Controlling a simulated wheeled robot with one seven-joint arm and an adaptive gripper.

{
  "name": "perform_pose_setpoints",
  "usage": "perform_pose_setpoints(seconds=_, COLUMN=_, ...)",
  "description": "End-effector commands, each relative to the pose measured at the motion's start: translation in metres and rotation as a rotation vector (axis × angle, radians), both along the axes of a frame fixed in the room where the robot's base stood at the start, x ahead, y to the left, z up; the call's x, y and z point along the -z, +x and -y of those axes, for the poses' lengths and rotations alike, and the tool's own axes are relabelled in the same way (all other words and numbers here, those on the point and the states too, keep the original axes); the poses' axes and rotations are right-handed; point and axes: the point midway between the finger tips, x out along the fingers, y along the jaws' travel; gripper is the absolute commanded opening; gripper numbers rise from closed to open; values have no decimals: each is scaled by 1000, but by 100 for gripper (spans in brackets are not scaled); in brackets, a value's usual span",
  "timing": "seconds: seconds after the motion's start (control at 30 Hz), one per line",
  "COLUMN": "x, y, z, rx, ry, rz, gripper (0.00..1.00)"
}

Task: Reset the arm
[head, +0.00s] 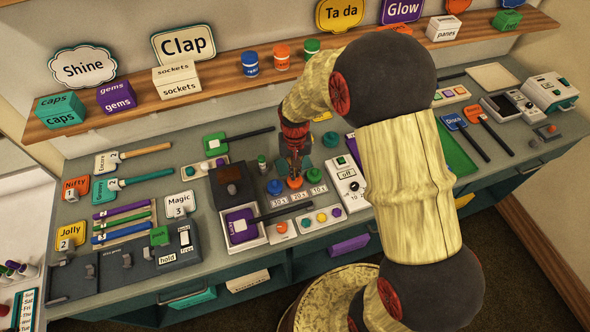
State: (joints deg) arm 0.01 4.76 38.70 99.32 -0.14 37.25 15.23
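My arm reaches in from the right side of the head view and bends down over the middle of the bench (95,215). My gripper (294,172) points down at the bench, just above or touching an orange knob (295,184). A blue knob (275,187) is to its left and a green knob (314,175) to its right. Labels marked 30 s, 20 s and 10 s lie in front of the knobs. The fingers are small and dark here. I cannot tell whether they are open or shut, or whether they touch the orange knob.
A shelf (215,92) with signs and boxes runs along the wall behind. Left of my gripper is a tray (262,240) with a purple paddle (240,222). Right of it stands a white dial box (347,180). Several paddles lie at the left and right of the bench.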

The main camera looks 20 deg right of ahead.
Motion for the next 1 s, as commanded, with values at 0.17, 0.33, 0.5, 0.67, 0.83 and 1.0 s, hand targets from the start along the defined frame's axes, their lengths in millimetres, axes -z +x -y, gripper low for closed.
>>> perform_pose_setpoints(seconds=0.17, x=6, y=0, z=0, rx=0, ry=0, rz=-1, gripper=0)
perform_pose_setpoints(seconds=0.33, x=10, y=0, z=0, rx=0, ry=0, rz=-1, gripper=0)
perform_pose_setpoints(seconds=0.5, x=9, y=0, z=0, rx=0, ry=0, rz=-1, gripper=0)
perform_pose_setpoints(seconds=0.67, x=9, y=0, z=0, rx=0, ry=0, rz=-1, gripper=0)
perform_pose_setpoints(seconds=0.83, x=6, y=0, z=0, rx=0, ry=0, rz=0, gripper=0)
perform_pose_setpoints(seconds=1.0, x=-3, y=0, z=0, rx=0, ry=0, rz=1, gripper=0)
